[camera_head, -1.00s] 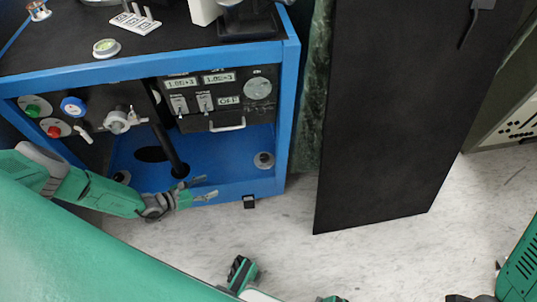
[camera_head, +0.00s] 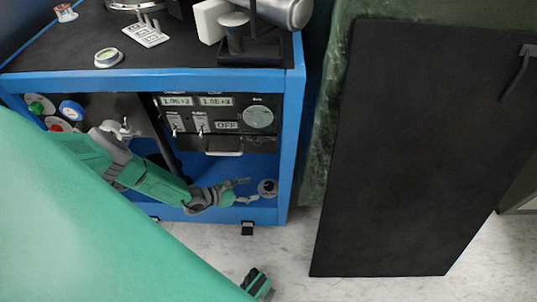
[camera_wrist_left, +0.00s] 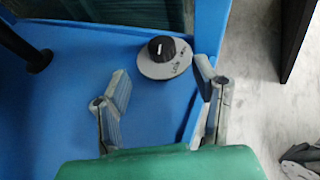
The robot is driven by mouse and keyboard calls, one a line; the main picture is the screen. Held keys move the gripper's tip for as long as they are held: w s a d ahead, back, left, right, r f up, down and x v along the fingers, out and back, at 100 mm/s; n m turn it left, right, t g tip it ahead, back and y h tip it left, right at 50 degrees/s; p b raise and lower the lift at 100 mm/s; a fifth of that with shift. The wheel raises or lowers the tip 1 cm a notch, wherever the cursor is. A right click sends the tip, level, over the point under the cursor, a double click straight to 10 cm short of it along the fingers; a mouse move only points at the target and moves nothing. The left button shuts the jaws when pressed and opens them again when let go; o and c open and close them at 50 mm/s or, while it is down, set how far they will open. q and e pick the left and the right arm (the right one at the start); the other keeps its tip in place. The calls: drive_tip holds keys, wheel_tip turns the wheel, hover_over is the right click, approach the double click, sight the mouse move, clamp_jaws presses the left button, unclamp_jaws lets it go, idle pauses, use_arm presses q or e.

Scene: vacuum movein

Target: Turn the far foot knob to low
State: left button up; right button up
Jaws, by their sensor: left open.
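The foot knob is a black knob (camera_head: 266,187) on a grey round plate, on the blue floor of the cabinet near its right front corner. In the left wrist view the black knob (camera_wrist_left: 161,47) has a white pointer mark and sits on a grey disc (camera_wrist_left: 168,68) with small lettering, hard to read. My left gripper (camera_head: 245,190) is open, just left of the knob. In the left wrist view its two fingers (camera_wrist_left: 160,100) are apart and empty, with the knob beyond and between them, not touched.
The blue cabinet frame (camera_head: 296,130) rises at the right of the knob. A control panel (camera_head: 220,120) with displays and switches is above it. A dark pipe (camera_wrist_left: 22,48) stands left. A large black panel (camera_head: 410,170) leans at right. Bare floor (camera_head: 285,250) lies in front.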

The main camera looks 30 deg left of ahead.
sight(266, 186)
use_arm(q)
drive_tip(key=b+x, duration=0.2)
drive_tip(key=x, duration=0.4)
drive_tip(key=shift+w+d+f+b, duration=0.15)
drive_tip(key=shift+f+b, duration=0.05)
drive_tip(key=shift+b, duration=0.15)
drive_tip(key=shift+w+d+f, duration=0.1)
drive_tip(key=shift+w+d, duration=0.3)
drive_tip(key=shift+w, duration=0.1)
drive_tip(key=shift+a, duration=0.2)
drive_tip(key=shift+f, duration=0.1)
drive_tip(key=shift+c, duration=1.2)
drive_tip(key=c, duration=0.9)
drive_tip(key=shift+d, duration=0.1)
